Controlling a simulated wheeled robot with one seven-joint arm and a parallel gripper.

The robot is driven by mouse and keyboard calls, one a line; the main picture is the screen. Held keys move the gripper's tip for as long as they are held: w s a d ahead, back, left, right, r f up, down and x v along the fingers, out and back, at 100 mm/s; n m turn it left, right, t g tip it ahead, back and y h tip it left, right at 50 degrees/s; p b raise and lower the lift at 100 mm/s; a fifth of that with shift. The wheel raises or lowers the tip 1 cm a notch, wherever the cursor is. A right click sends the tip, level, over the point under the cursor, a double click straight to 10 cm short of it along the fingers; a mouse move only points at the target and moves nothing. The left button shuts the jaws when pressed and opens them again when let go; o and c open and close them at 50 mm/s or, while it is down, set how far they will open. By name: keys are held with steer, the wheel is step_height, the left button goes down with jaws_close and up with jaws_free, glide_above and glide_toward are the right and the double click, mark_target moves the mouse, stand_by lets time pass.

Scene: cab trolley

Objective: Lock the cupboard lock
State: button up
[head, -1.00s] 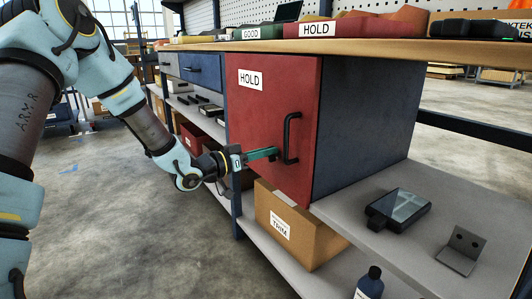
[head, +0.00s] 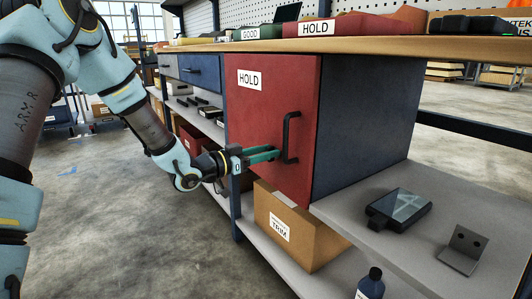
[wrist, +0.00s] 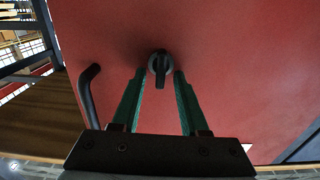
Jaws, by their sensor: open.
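The cupboard has a red door (head: 262,120) with a HOLD label, and it looks closed. The cupboard lock (wrist: 160,66) is a small dark round piece with a tab pointing down in the wrist view. My gripper (wrist: 160,75) is open, with one green finger on each side of the lock. I cannot tell whether the fingertips touch it. In the head view my gripper (head: 277,153) is at the door, just left of the black handle (head: 291,138), and the lock is hidden behind the fingers. The handle also shows at the left in the wrist view (wrist: 88,95).
A workbench top (head: 430,50) with labelled bins runs above the cupboard. A cardboard box (head: 300,235) stands on the lower shelf below it. A black device (head: 400,208) and a grey bracket (head: 463,250) lie on the right shelf. The floor at left is clear.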

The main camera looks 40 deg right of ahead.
steer(key=a+p, duration=0.2)
steer(key=a, duration=0.8)
steer(key=shift+w+a, duration=0.3)
steer(key=shift+a, duration=0.1)
